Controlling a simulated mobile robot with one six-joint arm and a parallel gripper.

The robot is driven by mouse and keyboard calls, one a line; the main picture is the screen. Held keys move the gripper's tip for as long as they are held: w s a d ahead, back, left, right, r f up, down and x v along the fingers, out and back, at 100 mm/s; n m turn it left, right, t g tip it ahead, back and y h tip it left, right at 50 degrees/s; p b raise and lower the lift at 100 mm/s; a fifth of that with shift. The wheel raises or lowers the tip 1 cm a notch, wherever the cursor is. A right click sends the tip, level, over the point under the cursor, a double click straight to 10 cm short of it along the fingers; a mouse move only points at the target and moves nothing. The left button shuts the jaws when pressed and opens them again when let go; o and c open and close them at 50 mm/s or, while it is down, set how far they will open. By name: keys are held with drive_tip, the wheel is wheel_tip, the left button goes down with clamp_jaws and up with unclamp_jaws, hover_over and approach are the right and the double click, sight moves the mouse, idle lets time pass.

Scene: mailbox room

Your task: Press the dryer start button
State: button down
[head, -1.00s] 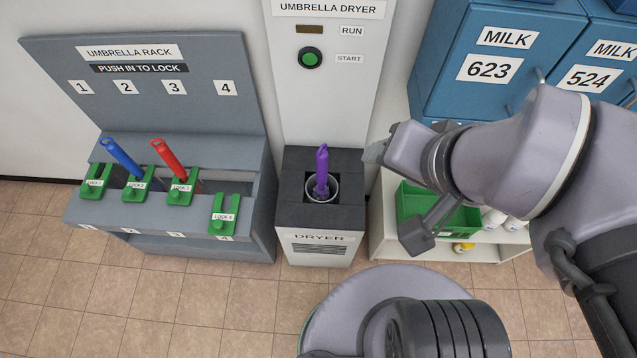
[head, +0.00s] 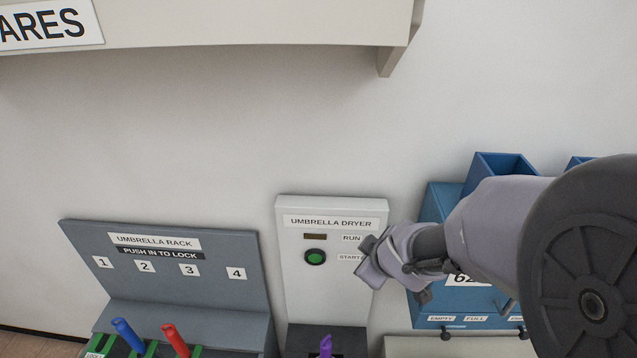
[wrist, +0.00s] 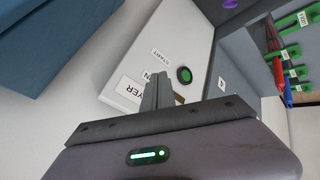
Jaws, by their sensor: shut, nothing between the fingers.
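The green round start button (head: 315,257) sits in a black ring on the white dryer panel (head: 300,285), left of the START label. In the wrist view the button (wrist: 184,75) shows just beyond my fingers and to their right. My gripper (head: 362,262) is shut and empty, at the right side of the panel near the START label, right of the button. A gap seems to remain between fingertips and button. The fingers (wrist: 158,88) also show in the wrist view, together. The dark RUN lamp (head: 315,237) is above the button. A purple umbrella handle (head: 326,345) stands in the dryer below.
The grey umbrella rack (head: 85,262) with a blue handle (head: 127,334) and a red handle (head: 175,340) stands to the left. Blue mailboxes (head: 430,312) are close on the right, behind my arm. A shelf (head: 250,25) overhangs above. The wall between is bare.

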sight(315, 258)
drive_tip(key=a+f+n+g+y+p, duration=0.1)
drive_tip(key=a+f+n+y+p, duration=0.1)
drive_tip(key=a+f+n, duration=0.3)
drive_tip(key=a+y, duration=0.1)
drive_tip(key=a, duration=0.1)
drive_tip(key=shift+w+a+n+g, duration=0.2)
drive_tip(key=shift+a+n+g, duration=0.1)
drive_tip(key=shift+a+g, duration=0.1)
drive_tip(key=w+a+f+b, duration=0.3)
drive_tip(key=w+f, duration=0.5)
drive_tip(key=w, duration=0.1)
drive_tip(key=shift+a, duration=0.2)
